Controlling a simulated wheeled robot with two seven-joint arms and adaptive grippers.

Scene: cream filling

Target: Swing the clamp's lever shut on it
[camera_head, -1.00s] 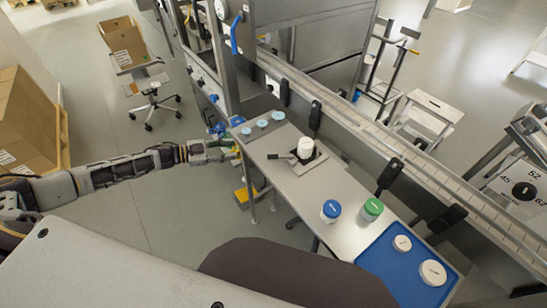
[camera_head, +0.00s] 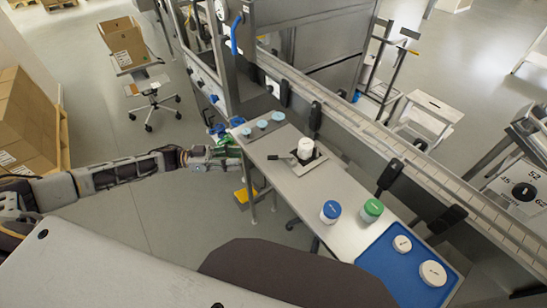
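The clamp (camera_head: 309,165) is a small fixture on the steel table, with a white jar (camera_head: 305,148) standing upright in it. Its dark lever (camera_head: 281,157) sticks out to the left of the jar, toward my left arm. My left gripper (camera_head: 236,159) is at the table's left edge, a short way left of the lever and apart from it. Its fingers are small and partly blurred against the green and grey behind, so their opening is unclear. My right gripper is out of view.
Several small light-blue lids (camera_head: 262,124) lie at the table's far left. A blue-lidded jar (camera_head: 330,211) and a green-lidded jar (camera_head: 372,210) stand nearer. A blue tray (camera_head: 385,277) holds two white lids. A conveyor rail (camera_head: 400,150) runs behind. Table between clamp and jars is clear.

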